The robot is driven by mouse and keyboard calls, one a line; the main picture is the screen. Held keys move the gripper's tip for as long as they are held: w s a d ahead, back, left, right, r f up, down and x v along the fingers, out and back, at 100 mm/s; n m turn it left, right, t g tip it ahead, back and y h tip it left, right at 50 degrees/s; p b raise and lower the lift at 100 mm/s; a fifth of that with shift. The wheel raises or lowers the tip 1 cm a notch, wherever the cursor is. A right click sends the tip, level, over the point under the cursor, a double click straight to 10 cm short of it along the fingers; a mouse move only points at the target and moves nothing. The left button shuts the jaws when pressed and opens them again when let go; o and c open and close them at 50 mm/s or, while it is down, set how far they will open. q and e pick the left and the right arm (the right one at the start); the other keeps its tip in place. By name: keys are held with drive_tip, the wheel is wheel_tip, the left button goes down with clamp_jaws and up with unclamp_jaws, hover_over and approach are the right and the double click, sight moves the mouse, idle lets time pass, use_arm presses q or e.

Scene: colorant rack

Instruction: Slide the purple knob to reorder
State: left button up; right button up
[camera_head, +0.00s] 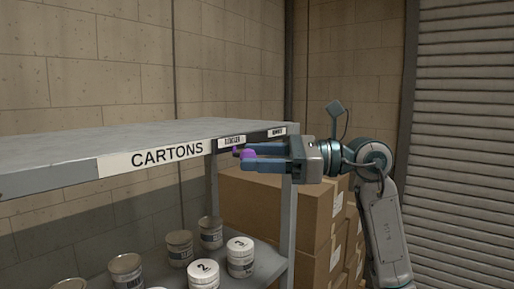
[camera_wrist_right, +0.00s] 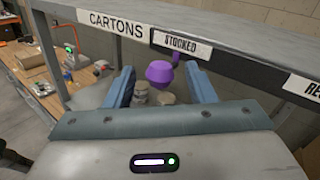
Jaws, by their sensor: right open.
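The purple knob (camera_head: 249,154) sits on the front edge of the grey shelf, just below the STOCKED label (camera_wrist_right: 181,43). In the right wrist view the knob (camera_wrist_right: 159,71) hangs from a purple stem between the two blue fingers, with gaps on both sides. My right gripper (camera_head: 245,157) is open around the knob and points left along the shelf edge. The label beginning with RE (camera_wrist_right: 303,87) is farther right on the same edge in the wrist view, partly cut off. My left gripper is not in view.
The shelf front carries a CARTONS label (camera_head: 167,155). Several cans, including a white one marked 3 (camera_head: 240,258), stand on the lower shelf. Cardboard boxes (camera_head: 285,210) are stacked behind the shelf post. A wooden workbench (camera_wrist_right: 80,93) shows at left in the wrist view.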

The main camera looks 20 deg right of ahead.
drive_tip(key=shift+w+a, duration=0.1)
drive_tip(key=shift+a, duration=0.1)
clamp_jaws()
drive_tip(key=w+d+b, duration=0.1)
drive_tip(key=w+d, duration=0.2)
drive_tip(key=d, duration=0.3)
drive_tip(key=w+d+b, duration=0.1)
drive_tip(key=w+d, duration=0.3)
drive_tip(key=d, duration=0.3)
drive_tip(key=shift+w, duration=0.25)
drive_tip(key=shift+d+r, duration=0.1)
drive_tip(key=shift+d, duration=0.05)
